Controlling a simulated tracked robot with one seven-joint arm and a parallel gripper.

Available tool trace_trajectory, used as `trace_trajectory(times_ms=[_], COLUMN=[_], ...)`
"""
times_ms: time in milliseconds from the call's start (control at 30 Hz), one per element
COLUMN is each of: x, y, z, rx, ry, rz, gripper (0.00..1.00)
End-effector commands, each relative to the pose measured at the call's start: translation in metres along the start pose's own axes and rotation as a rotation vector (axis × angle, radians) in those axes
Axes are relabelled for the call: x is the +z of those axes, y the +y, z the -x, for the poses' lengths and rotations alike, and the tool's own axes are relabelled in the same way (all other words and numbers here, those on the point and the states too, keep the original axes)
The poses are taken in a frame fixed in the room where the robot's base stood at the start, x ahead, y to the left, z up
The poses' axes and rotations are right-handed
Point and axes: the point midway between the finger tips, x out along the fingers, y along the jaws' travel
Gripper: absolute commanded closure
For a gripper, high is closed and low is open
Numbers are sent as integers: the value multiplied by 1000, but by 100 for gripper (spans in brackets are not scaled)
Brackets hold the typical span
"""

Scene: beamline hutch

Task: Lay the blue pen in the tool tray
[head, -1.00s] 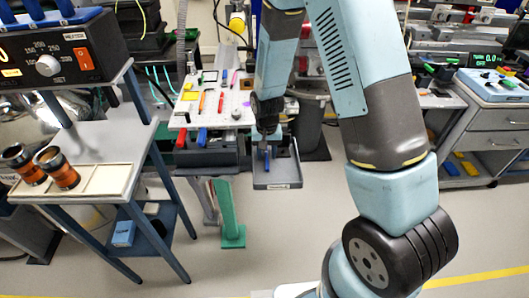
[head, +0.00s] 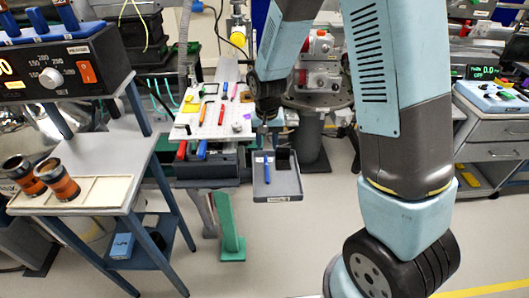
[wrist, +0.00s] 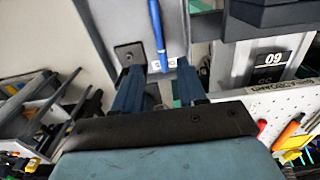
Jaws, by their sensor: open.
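The blue pen (head: 267,168) lies in the left part of the grey tool tray (head: 284,188), pointing roughly front to back. My gripper (head: 265,133) is above the back of the tray, open and apart from the pen. In the wrist view the two blue fingers (wrist: 160,76) are spread, and the pen (wrist: 156,25) shows beyond the gap between them, on the tray's grey surface (wrist: 105,22). The right part of the tray holds a dark area I cannot make out.
A white perforated board (head: 213,122) with several pens and small parts is left of the tray. A green post (head: 229,225) stands below it. A grey bench (head: 95,165) with two orange-black cylinders is at the left. Open floor lies in front of the tray.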

Motion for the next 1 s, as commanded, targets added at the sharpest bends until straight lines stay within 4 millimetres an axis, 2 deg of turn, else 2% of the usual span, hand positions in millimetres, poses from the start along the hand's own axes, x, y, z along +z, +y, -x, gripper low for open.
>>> trace_trajectory(times_ms=[133, 467, 567, 667, 1000], x=[0, 0, 1, 5, 38], y=[0, 3, 11, 25, 80], z=[14, 27, 45, 74, 169], rx=[-1, -4, -14, -28, -62], ry=[1, 7, 26, 57, 174], rz=[0, -1, -2, -1, 8], gripper=[59, 59, 59, 59, 59])
